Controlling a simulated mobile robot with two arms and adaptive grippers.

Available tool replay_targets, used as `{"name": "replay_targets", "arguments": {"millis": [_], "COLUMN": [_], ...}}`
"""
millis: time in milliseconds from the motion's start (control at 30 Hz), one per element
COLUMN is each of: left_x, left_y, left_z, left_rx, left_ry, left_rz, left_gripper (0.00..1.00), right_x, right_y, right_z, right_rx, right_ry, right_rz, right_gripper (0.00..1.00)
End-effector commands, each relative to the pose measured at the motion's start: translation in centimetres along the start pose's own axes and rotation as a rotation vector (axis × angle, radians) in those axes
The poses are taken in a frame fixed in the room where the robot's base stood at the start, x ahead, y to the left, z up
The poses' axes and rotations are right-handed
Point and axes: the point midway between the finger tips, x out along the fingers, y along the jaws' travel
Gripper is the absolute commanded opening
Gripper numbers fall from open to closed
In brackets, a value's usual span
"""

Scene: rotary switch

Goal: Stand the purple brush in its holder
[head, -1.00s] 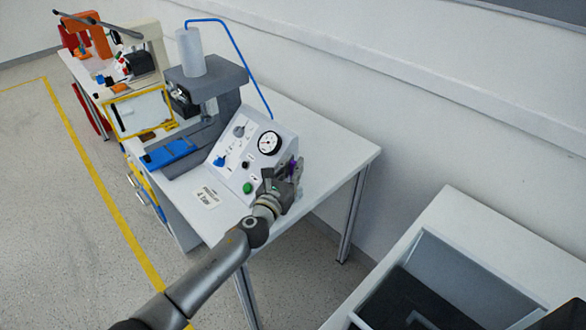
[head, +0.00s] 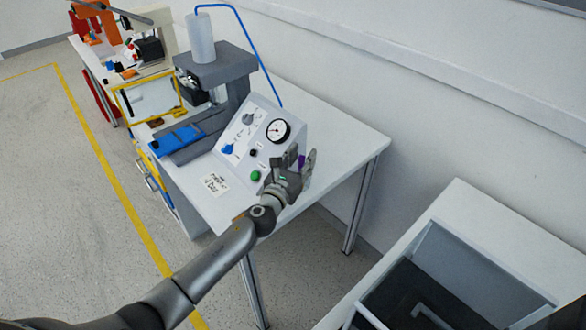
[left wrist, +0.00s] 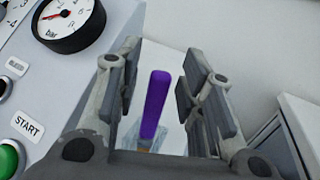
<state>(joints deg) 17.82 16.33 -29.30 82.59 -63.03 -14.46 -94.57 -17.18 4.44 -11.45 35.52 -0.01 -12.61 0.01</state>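The purple brush (left wrist: 155,105) stands roughly upright, leaning slightly, between the fingers of my left gripper (left wrist: 163,78) in the left wrist view. A gap shows on each side of it, so the gripper is open and not touching it. Its lower end, with an orange-brown part, runs down behind the gripper's palm. A pale, glassy shape lies around that end; I cannot tell whether it is the holder. In the head view my left gripper (head: 300,166) is at the table's right side, with a bit of purple brush (head: 301,161) showing between the fingers. My right gripper is not seen.
A sloped control panel (head: 240,136) with a gauge (head: 278,131) and a green button (head: 255,175) stands just left of the gripper. A grey press (head: 215,68) is behind it. The white table (head: 345,150) is clear to the right. A drawer unit (head: 470,235) stands at lower right.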

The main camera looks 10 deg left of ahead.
Motion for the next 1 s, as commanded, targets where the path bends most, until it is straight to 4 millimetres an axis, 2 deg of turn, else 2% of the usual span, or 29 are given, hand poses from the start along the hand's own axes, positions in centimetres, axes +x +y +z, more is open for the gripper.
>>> {"name": "replay_targets", "arguments": {"millis": [33,100,400,600,800,1000], "left_x": [0.0,-0.3,-6.8,-10.3,-11.8,-12.0], "left_y": [0.0,0.0,-0.1,0.0,0.0,0.0], "left_z": [0.8,1.2,0.7,0.7,0.9,0.9], "left_rx": [-0.001,0.000,0.000,0.000,0.000,0.000], "left_ry": [-0.001,0.001,0.002,0.000,-0.002,-0.002], "left_rz": [0.000,0.000,-0.002,-0.001,0.000,0.001], "left_gripper": [0.36,0.36,0.36,0.36,0.36,0.36], "right_x": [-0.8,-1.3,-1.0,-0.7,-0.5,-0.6], "right_y": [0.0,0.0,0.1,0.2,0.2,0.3], "right_z": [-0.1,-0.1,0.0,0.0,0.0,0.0], "right_rx": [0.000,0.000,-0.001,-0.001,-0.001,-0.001], "right_ry": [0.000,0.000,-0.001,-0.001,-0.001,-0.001], "right_rz": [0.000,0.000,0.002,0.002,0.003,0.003], "right_gripper": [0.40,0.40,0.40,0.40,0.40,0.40]}}
